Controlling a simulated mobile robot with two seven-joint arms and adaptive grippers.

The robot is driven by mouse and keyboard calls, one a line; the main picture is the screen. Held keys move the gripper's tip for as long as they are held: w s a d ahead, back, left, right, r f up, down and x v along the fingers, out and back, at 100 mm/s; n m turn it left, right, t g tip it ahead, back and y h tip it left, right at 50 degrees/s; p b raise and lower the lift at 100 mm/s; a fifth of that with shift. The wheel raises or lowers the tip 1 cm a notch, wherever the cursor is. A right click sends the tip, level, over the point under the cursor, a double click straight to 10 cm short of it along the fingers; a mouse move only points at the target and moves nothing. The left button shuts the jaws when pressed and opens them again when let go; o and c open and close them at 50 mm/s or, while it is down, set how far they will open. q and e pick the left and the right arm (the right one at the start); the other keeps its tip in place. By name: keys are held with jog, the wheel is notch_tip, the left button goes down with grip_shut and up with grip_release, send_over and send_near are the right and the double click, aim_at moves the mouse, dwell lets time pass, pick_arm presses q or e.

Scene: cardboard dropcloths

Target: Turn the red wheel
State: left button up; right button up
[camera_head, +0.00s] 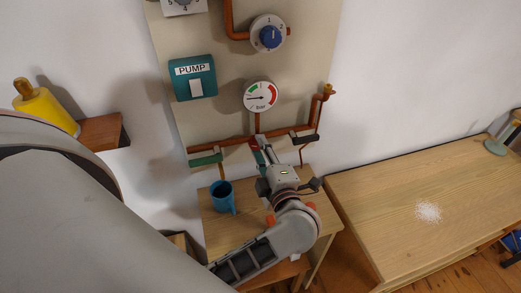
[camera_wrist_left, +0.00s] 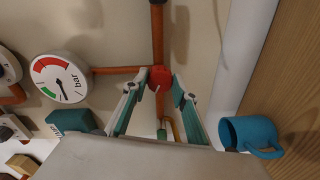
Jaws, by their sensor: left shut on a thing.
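The red wheel (camera_wrist_left: 157,76) sits on the copper pipe and shows small between the fingertips in the left wrist view. In the head view only a bit of red (camera_head: 254,142) shows past the fingers. My left gripper (camera_head: 262,150) reaches up to the pipe on the panel, and its fingers close around the wheel from both sides. It also shows in the left wrist view (camera_wrist_left: 160,83). The wheel is partly hidden by the fingers. My right gripper is in neither view.
A pressure gauge (camera_head: 260,96) is above the wheel. A green lever (camera_head: 205,160) and a black lever (camera_head: 304,139) flank it. A blue mug (camera_head: 222,196) stands close by on the small table (camera_head: 225,232). The wooden bench (camera_head: 400,220) at right holds white powder (camera_head: 428,211).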

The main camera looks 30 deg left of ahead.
pick_arm(q)
jog(key=n, duration=0.2)
jog(key=shift+n+b, duration=0.35)
jog(key=shift+n, duration=0.05)
jog(key=n+b, duration=0.1)
jog(key=n, duration=0.1)
jog(key=shift+a+n, duration=0.1)
jog(key=shift+n, duration=0.2)
jog(key=shift+f+n+b, duration=0.1)
jog(key=shift+n+b, duration=0.5)
jog(key=shift+n, duration=0.2)
jog(key=shift+s+n+t+h+b, duration=0.1)
jog(key=shift+n+t+h+b, duration=0.2)
jog(key=shift+n+b, duration=0.45)
jog(key=n+b, duration=0.2)
jog(key=n, duration=0.1)
jog(key=shift+n, duration=0.25)
jog(key=shift+n+b, duration=0.35)
jog(key=shift+n, duration=0.05)
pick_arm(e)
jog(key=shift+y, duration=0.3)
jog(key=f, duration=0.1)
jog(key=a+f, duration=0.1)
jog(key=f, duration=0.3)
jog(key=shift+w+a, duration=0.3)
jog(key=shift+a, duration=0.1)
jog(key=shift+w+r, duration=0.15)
